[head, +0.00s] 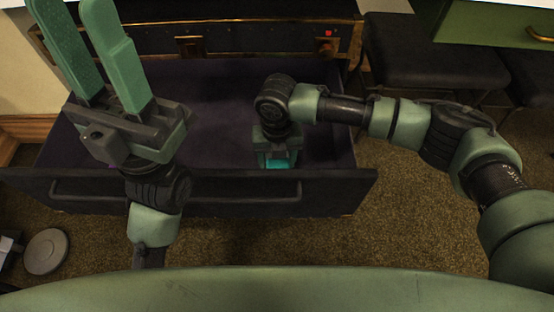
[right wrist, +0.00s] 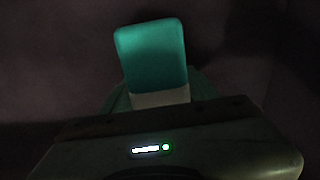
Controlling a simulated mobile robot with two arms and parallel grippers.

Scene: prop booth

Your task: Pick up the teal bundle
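The teal bundle (right wrist: 150,55) is a rounded teal block with a pale band at its lower end in the right wrist view. In the head view, a small bright teal patch of it (head: 277,163) shows under my right gripper (head: 277,154), which points down into the open drawer. In the wrist view the green fingers lie close at both sides of the bundle's lower end. Whether they press on it is hidden by the gripper body. My left gripper (head: 98,45) is raised at the left, empty, with a gap between its two green fingers.
The open drawer (head: 330,190) has a dark purple lining and a front with a long handle. Its floor around the right gripper looks mostly bare. A small purple thing (head: 116,166) shows behind my left wrist. Dark padded seats (head: 420,55) stand at the right.

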